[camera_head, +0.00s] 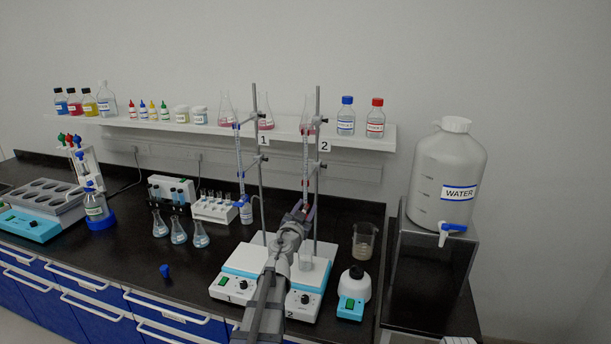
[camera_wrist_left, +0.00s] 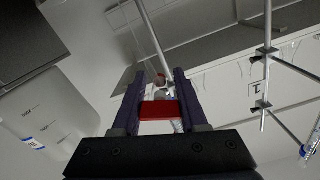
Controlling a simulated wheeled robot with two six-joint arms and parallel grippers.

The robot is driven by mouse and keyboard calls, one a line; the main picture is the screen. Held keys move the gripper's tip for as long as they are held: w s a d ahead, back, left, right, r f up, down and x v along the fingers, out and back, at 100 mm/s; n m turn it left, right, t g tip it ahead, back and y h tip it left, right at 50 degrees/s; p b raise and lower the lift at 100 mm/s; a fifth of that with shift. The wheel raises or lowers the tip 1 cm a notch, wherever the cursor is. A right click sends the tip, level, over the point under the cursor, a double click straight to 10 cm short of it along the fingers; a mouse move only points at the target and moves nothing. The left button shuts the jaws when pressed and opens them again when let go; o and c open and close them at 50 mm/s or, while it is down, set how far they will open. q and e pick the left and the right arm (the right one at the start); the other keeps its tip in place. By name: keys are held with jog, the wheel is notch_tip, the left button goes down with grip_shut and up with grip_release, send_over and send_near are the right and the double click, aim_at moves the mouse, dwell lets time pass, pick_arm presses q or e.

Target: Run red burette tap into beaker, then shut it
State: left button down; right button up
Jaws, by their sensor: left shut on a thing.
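The burette with red fittings (camera_head: 306,155) hangs upright on stand 2, beside the label 2. My left gripper (camera_head: 300,210) reaches up to its lower end. In the left wrist view the gripper (camera_wrist_left: 157,90) is shut on the red tap (camera_wrist_left: 160,110), which lies between its two dark fingers. How far the tap is turned I cannot tell. A clear beaker (camera_head: 312,266) stands on stirrer 2 (camera_head: 305,303), partly hidden by my left wrist. The burette's tip is hidden behind the gripper. My right gripper is in no view.
The blue-fitted burette (camera_head: 239,160) hangs at stand 1, left of my arm. Another beaker (camera_head: 365,240) and a small white-and-teal device (camera_head: 352,294) stand at the right. Flasks (camera_head: 179,232) stand left. The water tank (camera_head: 447,180) is far right.

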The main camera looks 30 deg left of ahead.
pick_arm(q)
jog(key=n, duration=0.3)
dwell(0.4)
jog(key=shift+c, duration=1.8)
grip_release()
jog(key=shift+s, duration=0.1)
jog(key=v, duration=0.7)
jog(key=shift+s, duration=0.3)
